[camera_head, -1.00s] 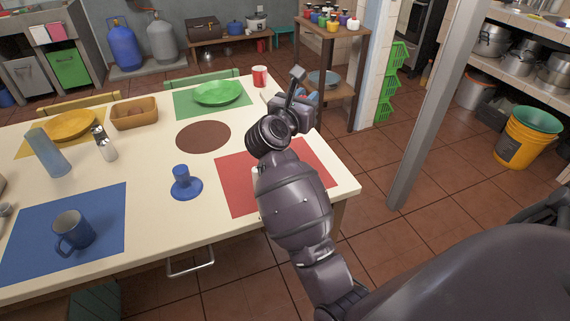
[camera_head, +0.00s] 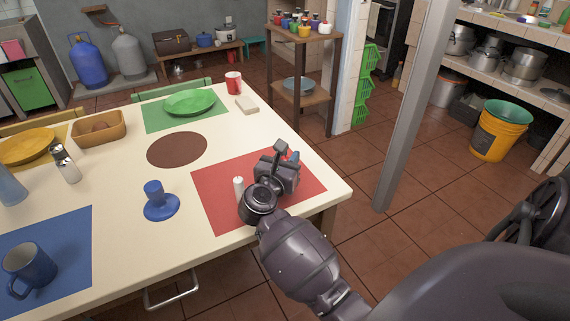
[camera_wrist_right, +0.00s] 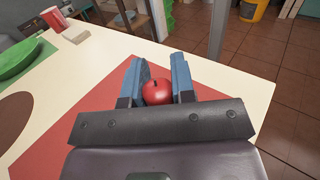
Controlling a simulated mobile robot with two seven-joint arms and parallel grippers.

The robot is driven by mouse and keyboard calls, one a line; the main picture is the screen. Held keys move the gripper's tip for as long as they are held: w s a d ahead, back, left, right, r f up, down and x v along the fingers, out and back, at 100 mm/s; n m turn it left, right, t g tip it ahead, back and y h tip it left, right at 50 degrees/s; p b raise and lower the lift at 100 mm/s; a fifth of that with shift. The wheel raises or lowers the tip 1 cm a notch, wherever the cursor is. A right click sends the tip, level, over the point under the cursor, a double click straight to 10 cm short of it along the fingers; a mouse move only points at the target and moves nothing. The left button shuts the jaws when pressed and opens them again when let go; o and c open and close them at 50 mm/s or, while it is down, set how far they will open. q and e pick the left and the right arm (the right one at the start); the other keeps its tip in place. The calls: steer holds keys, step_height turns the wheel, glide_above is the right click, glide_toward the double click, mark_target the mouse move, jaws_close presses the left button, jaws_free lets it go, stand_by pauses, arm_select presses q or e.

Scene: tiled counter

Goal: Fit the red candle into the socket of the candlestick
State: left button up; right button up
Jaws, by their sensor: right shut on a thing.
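The blue candlestick (camera_head: 160,203) stands upright on the pale table, a round base with a short post, left of the red mat. My right gripper (camera_head: 290,157) is over the red mat, to the right of the candlestick and apart from it. In the right wrist view my right gripper (camera_wrist_right: 157,70) is shut on the red candle (camera_wrist_right: 157,93), a rounded red thing with a short dark tip on top, between the blue-grey fingers. The candle's lower part is hidden there, and the gripper hides it in the head view. My left gripper is not in view.
A small white upright thing (camera_head: 239,188) shows beside my right wrist over the red mat (camera_head: 214,195). The blue mug (camera_head: 28,268) is at front left. The brown round mat (camera_head: 177,149) is bare.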

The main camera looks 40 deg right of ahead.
steer(key=shift+f, duration=0.95)
steer(key=o, duration=0.9)
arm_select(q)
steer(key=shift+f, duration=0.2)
arm_select(e)
steer(key=shift+a+r, duration=0.15)
steer(key=shift+r, duration=0.15)
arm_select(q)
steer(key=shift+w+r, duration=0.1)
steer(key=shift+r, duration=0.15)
arm_select(e)
steer(key=v, duration=1.2)
